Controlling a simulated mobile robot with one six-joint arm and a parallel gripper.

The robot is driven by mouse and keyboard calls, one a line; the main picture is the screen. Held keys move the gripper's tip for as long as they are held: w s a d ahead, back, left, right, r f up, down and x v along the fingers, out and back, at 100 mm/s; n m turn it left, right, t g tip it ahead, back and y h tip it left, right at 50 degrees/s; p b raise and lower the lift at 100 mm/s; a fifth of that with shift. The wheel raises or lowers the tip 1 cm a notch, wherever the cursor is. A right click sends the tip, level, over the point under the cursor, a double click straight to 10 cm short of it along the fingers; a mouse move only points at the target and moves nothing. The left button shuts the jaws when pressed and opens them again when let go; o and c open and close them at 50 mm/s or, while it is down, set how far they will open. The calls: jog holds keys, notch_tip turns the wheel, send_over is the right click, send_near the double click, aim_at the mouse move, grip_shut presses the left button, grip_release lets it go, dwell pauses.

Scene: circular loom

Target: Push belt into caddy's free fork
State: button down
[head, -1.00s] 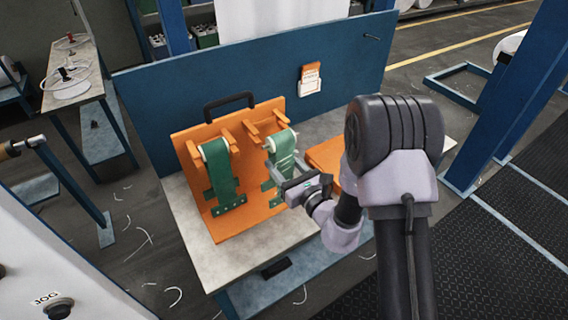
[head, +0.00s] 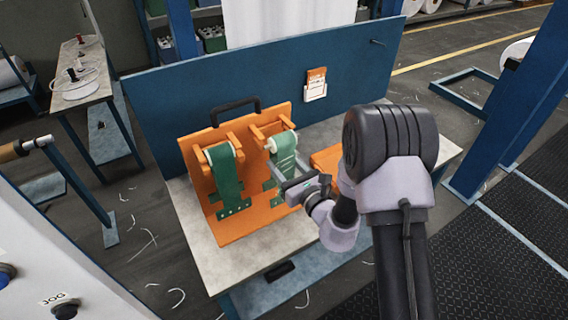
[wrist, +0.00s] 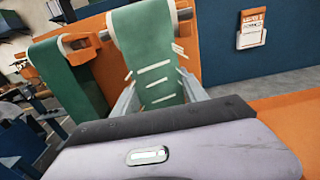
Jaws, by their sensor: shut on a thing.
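The orange caddy (head: 250,212) stands upright on the bench with a black handle on top and two forks. A green belt on a white roller (head: 225,176) hangs in the left fork. A second green belt (head: 284,152) on a white roller is at the right fork (head: 258,133), with my gripper (head: 278,176) at it. In the wrist view this belt (wrist: 150,60) hangs between my two fingers (wrist: 157,98), which are shut on it. Its roller end lies close to the orange fork prongs (wrist: 80,42). I cannot tell whether the roller is fully seated.
A blue back panel (head: 330,70) rises behind the caddy and carries an orange-and-white card holder (head: 315,85). An orange box (head: 326,159) lies right of the caddy. The bench top (head: 205,258) is clear in front.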

jog(key=shift+p+x, duration=0.5)
jog(key=shift+x, duration=1.2)
jog(key=c, duration=0.5)
grip_release()
jog(key=b+v, duration=0.1)
jog(key=v, duration=1.6)
jog(key=shift+s+d, duration=0.1)
jog(key=shift+s, duration=0.05)
